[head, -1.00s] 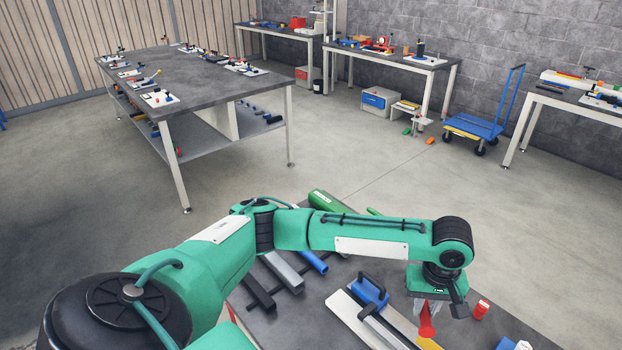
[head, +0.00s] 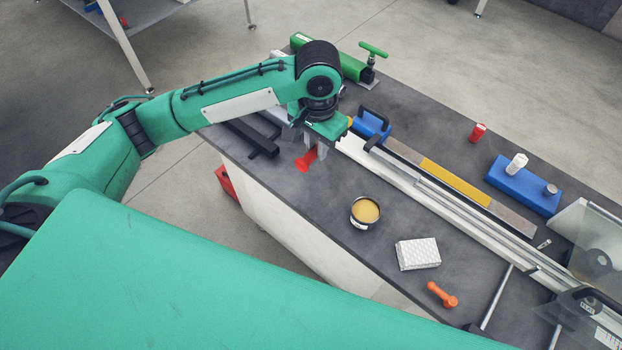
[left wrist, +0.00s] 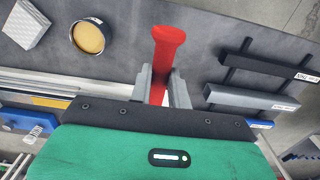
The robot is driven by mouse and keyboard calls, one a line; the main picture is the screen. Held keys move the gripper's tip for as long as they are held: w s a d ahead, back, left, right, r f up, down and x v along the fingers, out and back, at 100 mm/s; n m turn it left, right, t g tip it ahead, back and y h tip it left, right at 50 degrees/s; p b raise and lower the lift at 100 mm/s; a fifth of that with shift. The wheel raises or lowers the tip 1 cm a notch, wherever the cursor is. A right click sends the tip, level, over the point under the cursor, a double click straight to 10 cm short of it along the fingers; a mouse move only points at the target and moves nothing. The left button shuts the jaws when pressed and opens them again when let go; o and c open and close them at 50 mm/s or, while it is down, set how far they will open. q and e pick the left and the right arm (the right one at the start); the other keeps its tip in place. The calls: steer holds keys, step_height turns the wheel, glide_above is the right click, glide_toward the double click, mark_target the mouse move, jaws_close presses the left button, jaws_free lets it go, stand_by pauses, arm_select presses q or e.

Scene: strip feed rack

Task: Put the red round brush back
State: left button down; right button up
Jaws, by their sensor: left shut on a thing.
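My left gripper (head: 311,156) is shut on the red round brush (head: 304,161). In the left wrist view the brush (left wrist: 167,45) stands out between the two grey fingers (left wrist: 166,88), with a flared red end. Its other end is hidden by the gripper. The gripper is over the near side of the bench, between the black bar and the round tin, left of the long rail. I cannot tell how high the brush is above the bench top. My right gripper is not in view.
A round tin (head: 365,211), a white pad (head: 418,253) and an orange tool (head: 441,294) lie right of the gripper. A black bar (head: 252,138) lies left. A long rail (head: 430,195), blue block (head: 523,187) and red cylinder (head: 477,132) are across the bench.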

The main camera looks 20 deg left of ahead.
arm_select(q)
glide_above(315, 189)
step_height(315, 189, down, 9)
steer(key=shift+s+f+p, duration=0.1)
steer(key=shift+f+p, duration=0.1)
steer(key=shift+p, duration=0.2)
steer(key=shift+f, duration=0.55)
step_height(315, 189, down, 4)
steer(key=shift+r+p, duration=0.1)
steer(key=shift+p, duration=0.2)
steer(key=c, duration=1.3)
jaws_free()
step_height(315, 189, up, 12)
steer(key=shift+r+b, duration=0.1)
steer(key=shift+b, duration=0.85)
